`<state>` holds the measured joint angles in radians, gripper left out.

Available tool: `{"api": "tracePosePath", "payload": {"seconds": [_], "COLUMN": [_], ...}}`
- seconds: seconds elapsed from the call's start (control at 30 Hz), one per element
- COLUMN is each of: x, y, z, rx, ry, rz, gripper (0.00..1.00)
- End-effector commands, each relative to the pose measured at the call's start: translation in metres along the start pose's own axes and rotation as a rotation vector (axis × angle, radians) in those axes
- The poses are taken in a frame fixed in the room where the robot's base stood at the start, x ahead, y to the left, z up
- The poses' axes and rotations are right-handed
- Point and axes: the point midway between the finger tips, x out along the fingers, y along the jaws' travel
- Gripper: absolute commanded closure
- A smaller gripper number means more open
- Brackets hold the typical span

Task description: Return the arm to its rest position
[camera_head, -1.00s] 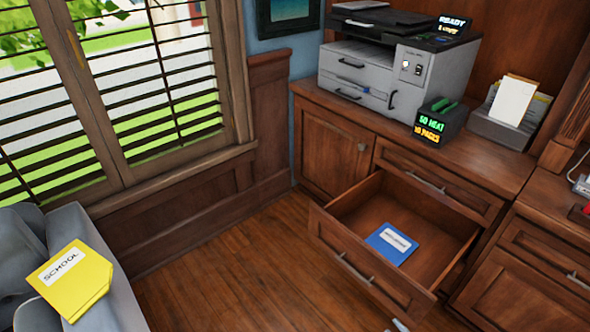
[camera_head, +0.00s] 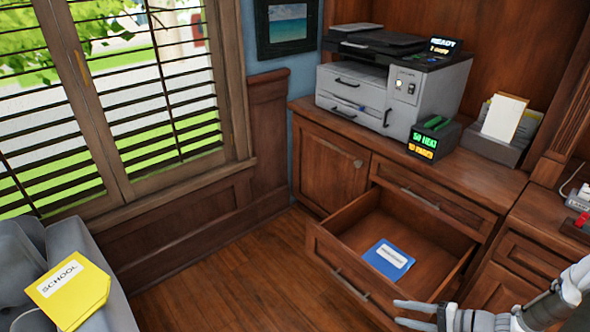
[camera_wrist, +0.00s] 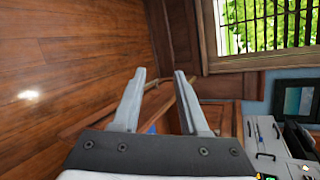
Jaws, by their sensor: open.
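My gripper (camera_head: 420,315) is at the lower right of the head view, in front of the open drawer, with part of my arm behind it. In the wrist view my gripper (camera_wrist: 158,80) has its two fingers apart with nothing between them. A blue folder (camera_head: 388,260) with a white label lies flat inside the open drawer (camera_head: 345,283). My gripper is apart from the folder. A sliver of blue (camera_wrist: 152,129) shows between the fingers' bases in the wrist view.
A wood cabinet (camera_head: 325,175) carries a printer (camera_head: 385,85), a small display box (camera_head: 433,138) and a paper holder (camera_head: 495,148). A yellow folder (camera_head: 68,292) labelled SCHOOL lies on a grey seat (camera_head: 100,315) at lower left. The wood floor (camera_head: 225,275) between is clear.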

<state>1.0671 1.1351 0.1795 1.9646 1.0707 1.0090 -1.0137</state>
Motion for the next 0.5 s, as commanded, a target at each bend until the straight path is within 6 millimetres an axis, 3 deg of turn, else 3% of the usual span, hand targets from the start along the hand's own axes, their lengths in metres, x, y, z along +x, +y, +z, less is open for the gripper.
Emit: {"api": "tracePosePath", "payload": {"seconds": [0.1,0.5], "x": [-0.003,-0.009], "y": [-0.034,-0.125], "z": [0.017,0.09], "rx": [-0.072,-0.293], "ry": [-0.059,-0.171], "rz": [0.109,0.451], "gripper": [0.56,0.56]}}
